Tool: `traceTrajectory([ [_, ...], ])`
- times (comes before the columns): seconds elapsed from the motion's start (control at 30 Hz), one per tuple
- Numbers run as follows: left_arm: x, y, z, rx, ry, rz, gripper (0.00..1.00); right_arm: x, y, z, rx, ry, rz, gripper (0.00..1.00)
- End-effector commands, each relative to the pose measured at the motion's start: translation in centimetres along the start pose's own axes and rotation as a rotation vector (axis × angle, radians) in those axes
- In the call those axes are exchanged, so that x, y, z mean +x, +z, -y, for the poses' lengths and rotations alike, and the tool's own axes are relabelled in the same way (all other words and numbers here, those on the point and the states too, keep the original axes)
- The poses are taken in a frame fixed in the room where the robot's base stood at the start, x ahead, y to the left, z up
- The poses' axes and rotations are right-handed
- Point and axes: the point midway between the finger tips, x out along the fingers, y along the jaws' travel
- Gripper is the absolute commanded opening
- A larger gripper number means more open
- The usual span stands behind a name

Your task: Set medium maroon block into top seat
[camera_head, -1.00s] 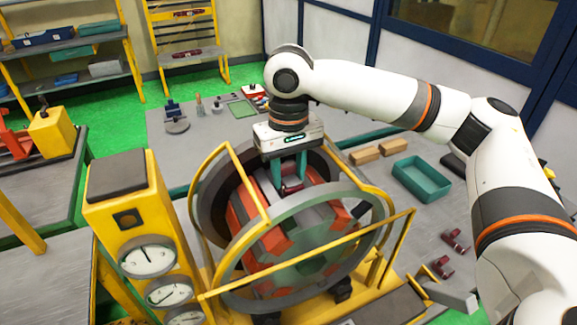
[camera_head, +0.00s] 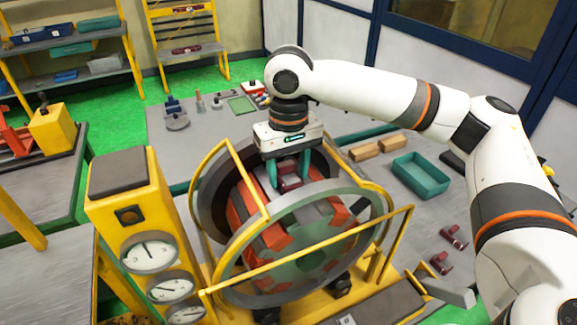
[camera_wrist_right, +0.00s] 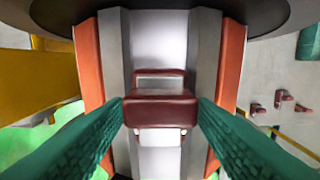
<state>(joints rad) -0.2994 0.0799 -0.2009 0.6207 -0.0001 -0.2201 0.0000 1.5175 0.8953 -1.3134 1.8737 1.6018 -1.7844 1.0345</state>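The maroon block (camera_head: 289,180) sits at the top of the stator ring (camera_head: 245,180), between my right gripper's fingers. In the right wrist view the block (camera_wrist_right: 160,110) lies level across a grey channel flanked by orange segments. My right gripper (camera_head: 288,172) points down with its green fingers one on each side of the block. The fingers look spread, close beside the block's ends. Whether the block rests fully on the seat beneath is hidden. My left gripper is not in view.
Yellow guard rails (camera_head: 310,255) surround the stator. Two more maroon pieces (camera_head: 453,238) (camera_head: 441,263) lie on the grey table to the right. A green tray (camera_head: 421,177) and tan blocks (camera_head: 364,152) stand behind them. A yellow gauge post (camera_head: 135,205) stands at the left.

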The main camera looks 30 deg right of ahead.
Motion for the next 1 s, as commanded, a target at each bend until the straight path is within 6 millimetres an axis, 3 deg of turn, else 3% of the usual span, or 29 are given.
traceTrajectory([
  [0.33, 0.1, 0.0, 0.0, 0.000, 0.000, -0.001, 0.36, 0.1, 0.0, 0.0, 0.000, -0.002, -0.004, 0.61],
  [0.47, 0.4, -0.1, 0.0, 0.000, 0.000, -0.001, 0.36, -0.8, 0.0, 0.0, 0.001, 0.000, -0.002, 0.61],
  [0.73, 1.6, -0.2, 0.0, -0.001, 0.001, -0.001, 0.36, -6.2, 0.1, -0.1, 0.000, 0.002, 0.003, 0.61],
  [1.0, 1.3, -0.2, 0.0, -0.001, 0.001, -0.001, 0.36, -11.1, 0.1, 0.0, 0.001, -0.002, 0.001, 0.61],
])
